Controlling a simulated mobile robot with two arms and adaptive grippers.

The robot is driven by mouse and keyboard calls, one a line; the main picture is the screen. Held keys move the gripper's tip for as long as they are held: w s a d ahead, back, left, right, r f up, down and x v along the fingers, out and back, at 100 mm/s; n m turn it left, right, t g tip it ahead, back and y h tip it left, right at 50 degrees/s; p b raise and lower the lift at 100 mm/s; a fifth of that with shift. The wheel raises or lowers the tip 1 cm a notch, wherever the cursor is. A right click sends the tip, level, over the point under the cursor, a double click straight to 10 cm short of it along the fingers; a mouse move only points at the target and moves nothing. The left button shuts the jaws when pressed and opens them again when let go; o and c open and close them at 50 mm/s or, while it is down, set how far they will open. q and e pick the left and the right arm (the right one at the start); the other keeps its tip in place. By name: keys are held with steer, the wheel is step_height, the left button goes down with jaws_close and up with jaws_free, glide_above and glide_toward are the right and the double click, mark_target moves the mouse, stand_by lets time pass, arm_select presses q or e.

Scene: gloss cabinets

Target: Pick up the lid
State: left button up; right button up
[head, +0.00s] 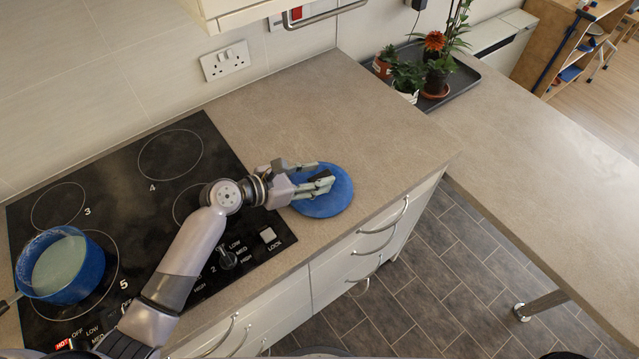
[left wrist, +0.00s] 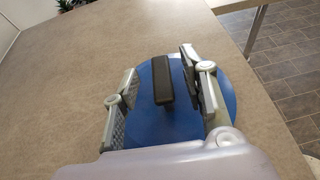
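The lid (head: 332,199) is a round blue disc lying on the worktop, just right of the hob. In the left wrist view the lid (left wrist: 222,100) shows a dark bar-shaped handle (left wrist: 162,80) on top. My left gripper (head: 322,179) is over the lid. In the left wrist view its two fingers (left wrist: 157,87) stand apart on either side of the handle, with gaps visible between them and it. A blue pot (head: 88,275) with pale contents stands on the hob at the left. My right gripper is not in view.
The black hob (head: 120,200) lies left of the lid, with a knob (head: 228,259) near its front edge. A dark tray (head: 460,82) with potted plants is at the back right. The worktop (head: 400,140) beyond the lid is clear. Drawer handles (head: 377,242) stick out below the front edge.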

arm_select(q)
steer(key=shift+x, duration=0.8)
steer(key=shift+s, duration=0.1)
jaws_close()
